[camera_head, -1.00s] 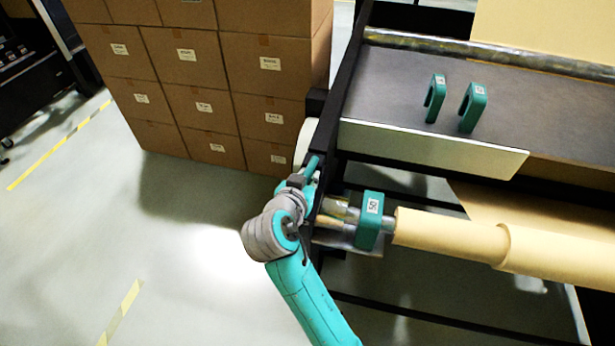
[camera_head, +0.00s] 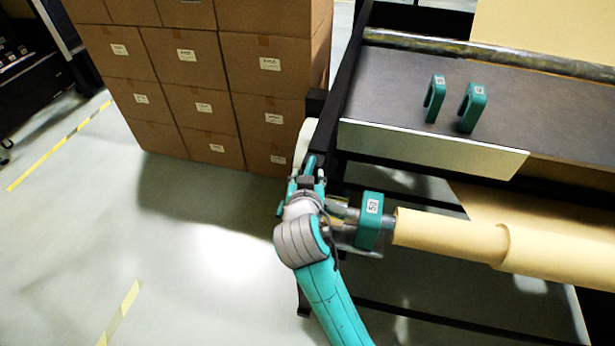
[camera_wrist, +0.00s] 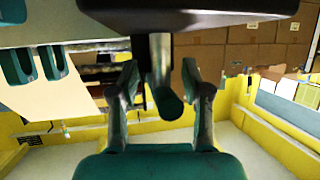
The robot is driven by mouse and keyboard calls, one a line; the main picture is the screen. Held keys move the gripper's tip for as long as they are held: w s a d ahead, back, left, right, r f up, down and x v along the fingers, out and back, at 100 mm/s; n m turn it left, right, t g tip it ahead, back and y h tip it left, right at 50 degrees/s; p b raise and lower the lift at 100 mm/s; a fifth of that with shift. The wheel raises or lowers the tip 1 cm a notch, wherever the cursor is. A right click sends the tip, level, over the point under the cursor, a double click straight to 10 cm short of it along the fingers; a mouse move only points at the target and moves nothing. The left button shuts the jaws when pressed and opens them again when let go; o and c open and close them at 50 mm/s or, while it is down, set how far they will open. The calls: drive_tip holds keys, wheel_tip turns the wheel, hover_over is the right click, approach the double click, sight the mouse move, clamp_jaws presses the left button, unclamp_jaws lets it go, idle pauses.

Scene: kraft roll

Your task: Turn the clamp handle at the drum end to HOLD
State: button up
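The clamp handle (camera_wrist: 168,85), a dark lever with a rounded teal end, sticks out below a dark frame part in the wrist view. My gripper (camera_wrist: 164,100) is open, with one finger on each side of the handle and visible gaps to it. In the head view my gripper (camera_head: 306,184) is at the left end of the machine, beside the black frame post. The handle's teal end (camera_head: 309,164) shows there only in part, and my arm hides its base. No HOLD mark is readable.
A shaft with a teal collar (camera_head: 369,221) and a kraft paper roll (camera_head: 455,236) lies right of my gripper. Two teal brackets (camera_head: 434,98) stand on the grey table (camera_head: 400,85). Stacked cartons (camera_head: 190,95) stand behind. The floor at left is clear.

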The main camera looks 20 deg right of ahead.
drive_tip(key=v, duration=1.2)
drive_tip(key=shift+d, duration=0.1)
